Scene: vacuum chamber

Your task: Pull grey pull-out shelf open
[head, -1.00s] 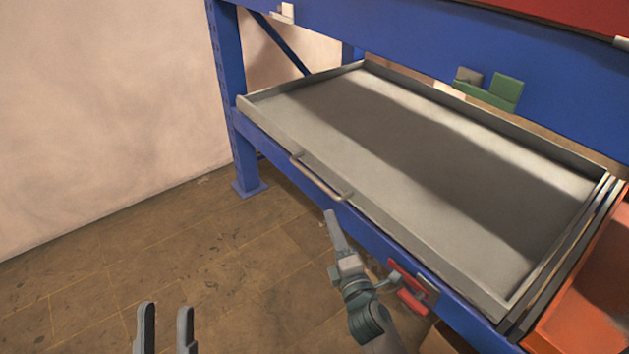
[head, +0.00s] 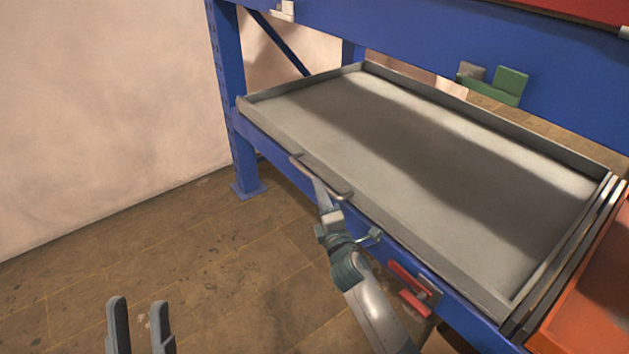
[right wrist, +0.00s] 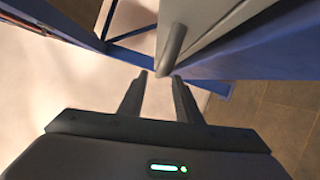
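The grey pull-out shelf (head: 410,150) is a shallow, empty tray set in a blue rack. Its bar handle (head: 335,187) runs along the front edge, and it also shows in the right wrist view (right wrist: 174,42). My right gripper (head: 315,177) is at the handle. In the right wrist view its fingers (right wrist: 160,76) are apart, with the handle's near end between or just beyond the tips; contact cannot be told. My left gripper (head: 138,302) is open and empty, low at the left, over the floor and away from the shelf.
A blue upright (head: 228,100) stands left of the shelf. A red part (head: 410,288) is on the rack below the shelf front. An orange surface (head: 590,300) lies right of the shelf's rail. The floor (head: 190,240) at the left is clear.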

